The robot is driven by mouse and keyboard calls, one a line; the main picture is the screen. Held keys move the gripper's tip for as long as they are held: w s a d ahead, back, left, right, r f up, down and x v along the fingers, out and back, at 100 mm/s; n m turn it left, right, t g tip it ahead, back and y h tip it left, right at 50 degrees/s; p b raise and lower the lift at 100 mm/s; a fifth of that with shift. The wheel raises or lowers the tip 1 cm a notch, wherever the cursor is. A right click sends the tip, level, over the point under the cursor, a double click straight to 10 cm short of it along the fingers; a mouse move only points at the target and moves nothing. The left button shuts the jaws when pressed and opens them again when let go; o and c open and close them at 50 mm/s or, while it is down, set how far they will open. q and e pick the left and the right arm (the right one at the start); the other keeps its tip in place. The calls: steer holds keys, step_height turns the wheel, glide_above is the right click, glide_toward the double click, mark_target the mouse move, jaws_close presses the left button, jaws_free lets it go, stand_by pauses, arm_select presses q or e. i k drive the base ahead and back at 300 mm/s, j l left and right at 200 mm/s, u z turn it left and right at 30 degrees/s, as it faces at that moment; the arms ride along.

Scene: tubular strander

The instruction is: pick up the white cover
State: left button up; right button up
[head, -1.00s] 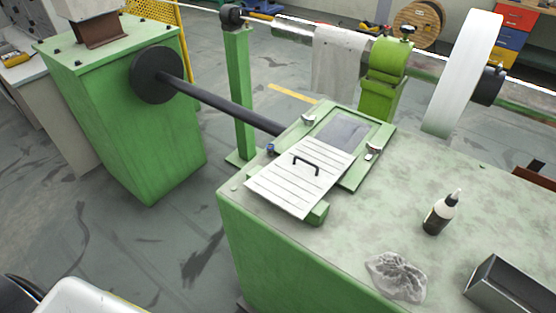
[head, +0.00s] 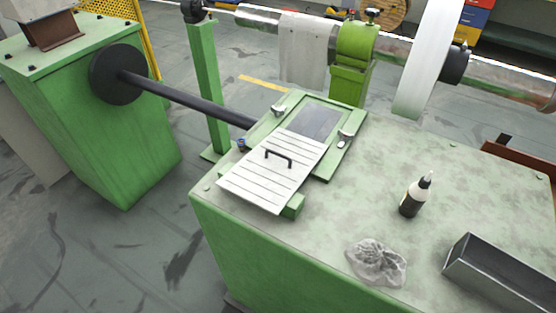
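The white cover (head: 262,183) is a ribbed white plate with a black handle (head: 279,156) on top. It lies slanted across the near left part of a green frame (head: 328,166) on the green machine table. Its lower left end sticks out toward the table's left edge. The far part of the frame shows a grey window-like opening (head: 313,121) that the cover leaves bare. Neither of my grippers shows in the head view.
A dark bottle (head: 412,198), a crumpled rag (head: 376,262) and an open metal tray (head: 500,272) stand on the table right of the cover. A dark shaft (head: 190,99) runs from the green housing (head: 90,130) to the frame.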

mark_target(270, 175)
steer(key=k+j, duration=0.1)
steer(key=j, duration=0.9)
steer(key=k+j, duration=0.15)
steer(key=j, duration=0.4)
steer(key=l+u, duration=0.05)
